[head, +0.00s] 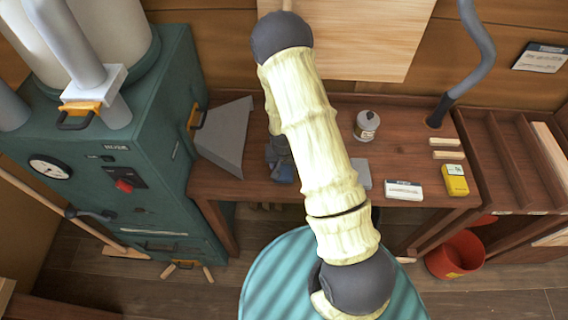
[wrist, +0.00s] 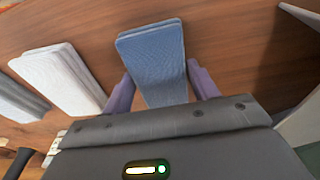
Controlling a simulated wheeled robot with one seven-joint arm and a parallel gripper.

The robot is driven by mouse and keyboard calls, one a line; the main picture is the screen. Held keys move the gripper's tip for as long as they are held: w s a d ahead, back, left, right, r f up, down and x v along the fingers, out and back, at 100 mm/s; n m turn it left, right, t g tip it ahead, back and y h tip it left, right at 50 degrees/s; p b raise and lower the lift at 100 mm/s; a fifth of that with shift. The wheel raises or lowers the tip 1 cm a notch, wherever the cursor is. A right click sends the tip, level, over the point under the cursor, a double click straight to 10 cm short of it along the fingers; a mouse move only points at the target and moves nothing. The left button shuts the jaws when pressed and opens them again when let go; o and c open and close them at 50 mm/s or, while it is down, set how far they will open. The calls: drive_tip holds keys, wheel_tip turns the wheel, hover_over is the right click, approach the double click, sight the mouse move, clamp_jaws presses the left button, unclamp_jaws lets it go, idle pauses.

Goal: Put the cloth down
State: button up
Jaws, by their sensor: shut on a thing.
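The cloth (wrist: 155,55) is a blue, folded, flat pad in the middle of the wrist view. My gripper (wrist: 162,84) is shut on it, with one purple finger at each side edge. The near end of the cloth is hidden by the gripper body. In the head view my gripper (head: 278,150) is partly hidden behind my arm, low over the left part of the wooden bench (head: 325,185). A small blue part of the cloth (head: 284,174) shows below it. I cannot tell whether the cloth touches the bench top.
A grey sloped metal piece (head: 224,135) and a teal machine (head: 150,190) are at left. Bare wood lies around the cloth.

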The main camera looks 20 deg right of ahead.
sight(284, 170)
drive_tip(key=shift+f, duration=0.15)
drive_tip(key=o, duration=0.9)
drive_tip(key=shift+o, duration=0.2)
wheel_tip(284, 170, up, 12)
drive_tip(key=s+b, duration=0.1)
drive_tip(key=b, duration=0.2)
drive_tip(key=shift+s+a, duration=0.3)
drive_tip(key=shift+s, duration=0.1)
drive_tip(key=s+r+n, duration=0.3)
drive_tip(key=s+r, duration=0.9)
drive_tip(key=shift+d+n+t+y, duration=0.3)
drive_tip(key=shift+d+t, duration=0.05)
drive_tip(key=shift+t, duration=0.05)
